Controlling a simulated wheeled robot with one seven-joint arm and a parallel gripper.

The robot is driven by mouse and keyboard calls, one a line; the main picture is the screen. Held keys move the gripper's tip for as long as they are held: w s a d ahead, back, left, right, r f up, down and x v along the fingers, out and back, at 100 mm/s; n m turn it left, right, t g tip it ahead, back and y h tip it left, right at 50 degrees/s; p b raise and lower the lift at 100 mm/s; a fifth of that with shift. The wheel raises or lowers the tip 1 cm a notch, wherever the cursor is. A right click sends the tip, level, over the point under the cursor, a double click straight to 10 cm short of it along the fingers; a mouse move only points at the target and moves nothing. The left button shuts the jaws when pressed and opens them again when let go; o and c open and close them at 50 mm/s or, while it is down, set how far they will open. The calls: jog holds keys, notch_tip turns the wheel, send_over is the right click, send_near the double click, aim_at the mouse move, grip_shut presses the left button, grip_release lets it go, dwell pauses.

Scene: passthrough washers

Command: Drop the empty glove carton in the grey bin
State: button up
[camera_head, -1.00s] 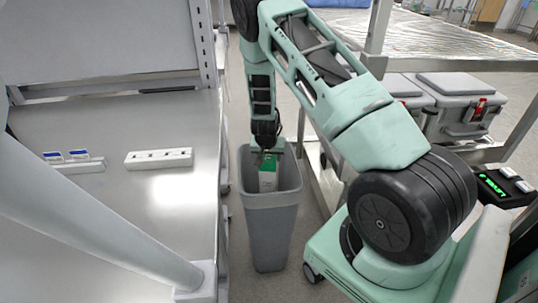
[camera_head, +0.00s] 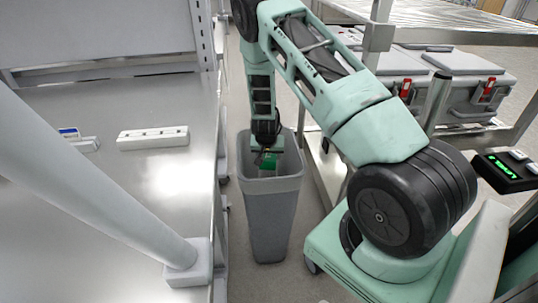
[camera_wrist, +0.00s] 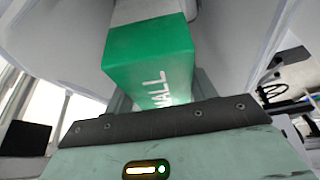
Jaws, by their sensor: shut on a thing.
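The grey bin (camera_head: 268,225) stands upright on the floor between the steel bench and my base. My gripper (camera_head: 267,150) points down at the bin's mouth, shut on the glove carton (camera_head: 268,161). In the head view the carton's green part shows within the outline of the bin's opening; its lower part is hard to make out. In the wrist view the carton (camera_wrist: 150,55) is a green and white box with pale lettering, held at the gripper, with pale curved surfaces around it. The fingertips are mostly hidden behind it.
The steel bench (camera_head: 120,220) runs close along the bin's left side and carries a white strip (camera_head: 153,137). To the right stands a steel rack with grey cases (camera_head: 460,85) with red latches. The floor gap around the bin is narrow.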

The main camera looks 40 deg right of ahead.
jog(key=o, duration=1.5)
jog(key=p+v, duration=0.1)
jog(key=v, duration=1.6)
jog(key=shift+s+r+p, duration=0.15)
jog(key=shift+p, duration=0.15)
